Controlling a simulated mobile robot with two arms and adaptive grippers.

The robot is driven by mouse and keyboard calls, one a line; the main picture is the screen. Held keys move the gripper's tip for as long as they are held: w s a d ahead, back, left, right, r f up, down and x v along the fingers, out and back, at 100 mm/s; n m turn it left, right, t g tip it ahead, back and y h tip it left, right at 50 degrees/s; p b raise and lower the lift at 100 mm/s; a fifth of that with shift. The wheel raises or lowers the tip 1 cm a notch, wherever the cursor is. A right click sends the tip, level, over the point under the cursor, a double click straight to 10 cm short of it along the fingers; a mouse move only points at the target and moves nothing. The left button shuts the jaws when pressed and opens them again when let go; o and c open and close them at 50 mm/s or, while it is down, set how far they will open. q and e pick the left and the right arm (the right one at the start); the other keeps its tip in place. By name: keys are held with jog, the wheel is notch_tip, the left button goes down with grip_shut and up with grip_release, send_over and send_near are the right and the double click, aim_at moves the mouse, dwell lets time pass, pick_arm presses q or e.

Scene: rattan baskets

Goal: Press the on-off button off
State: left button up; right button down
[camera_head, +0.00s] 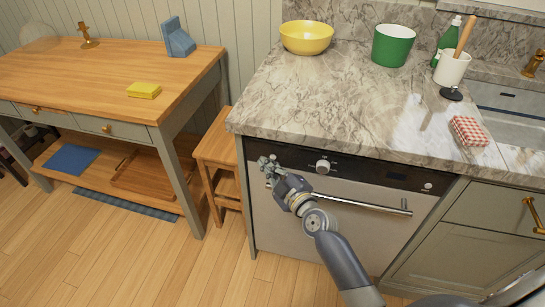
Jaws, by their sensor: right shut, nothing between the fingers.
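A built-in dishwasher (345,222) with a black control strip (375,172) stands under the marble counter. The strip has a round white dial (322,166) near its middle and a small round light button (428,186) at its right end. My right gripper (266,162) is shut and empty in front of the strip's left end. It hides part of that end, and I cannot tell whether it touches the panel or whether a button lies behind it. My left gripper is not in view.
The dishwasher's bar handle (370,205) runs below the strip, close to my right arm. A wooden stool (217,160) stands left of the dishwasher. A yellow bowl (306,38), a green pot (393,45) and a checked cloth item (468,131) sit on the counter (330,105).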

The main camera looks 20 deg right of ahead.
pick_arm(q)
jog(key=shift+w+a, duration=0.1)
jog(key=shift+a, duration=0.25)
pick_arm(e)
jog(key=shift+s+a, duration=0.1)
jog(key=shift+s, duration=0.05)
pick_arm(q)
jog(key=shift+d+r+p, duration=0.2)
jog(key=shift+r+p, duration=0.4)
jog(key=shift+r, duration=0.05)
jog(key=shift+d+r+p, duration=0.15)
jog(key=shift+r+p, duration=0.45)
pick_arm(e)
jog(key=s+a, duration=0.3)
jog(key=s, duration=0.2)
jog(key=shift+a, duration=0.2)
